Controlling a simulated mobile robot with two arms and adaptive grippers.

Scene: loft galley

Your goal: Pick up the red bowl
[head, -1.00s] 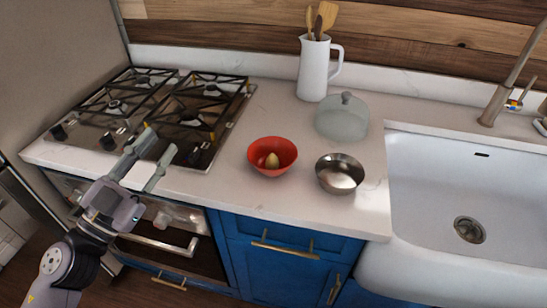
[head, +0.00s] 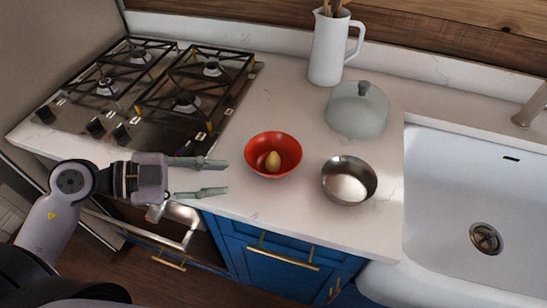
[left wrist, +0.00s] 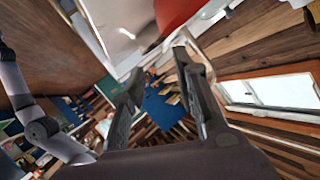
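The red bowl (head: 287,143) sits upright on the white counter in the head view, with a yellowish egg-shaped or pear-like item (head: 273,161) inside it. My left gripper (head: 226,177) is open and empty, its fingers pointing right toward the bowl, with a gap between the fingertips and the bowl. In the left wrist view the left gripper (left wrist: 160,62) shows its two fingers apart, and part of the red bowl (left wrist: 176,12) shows at the top edge. My right gripper is not in view.
A metal bowl (head: 349,188) stands right of the red bowl. A glass dome (head: 357,112) and a white pitcher (head: 328,50) with utensils stand behind. The gas stove (head: 150,95) is at left, the white sink (head: 450,190) at right. The counter's front edge runs below the bowls.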

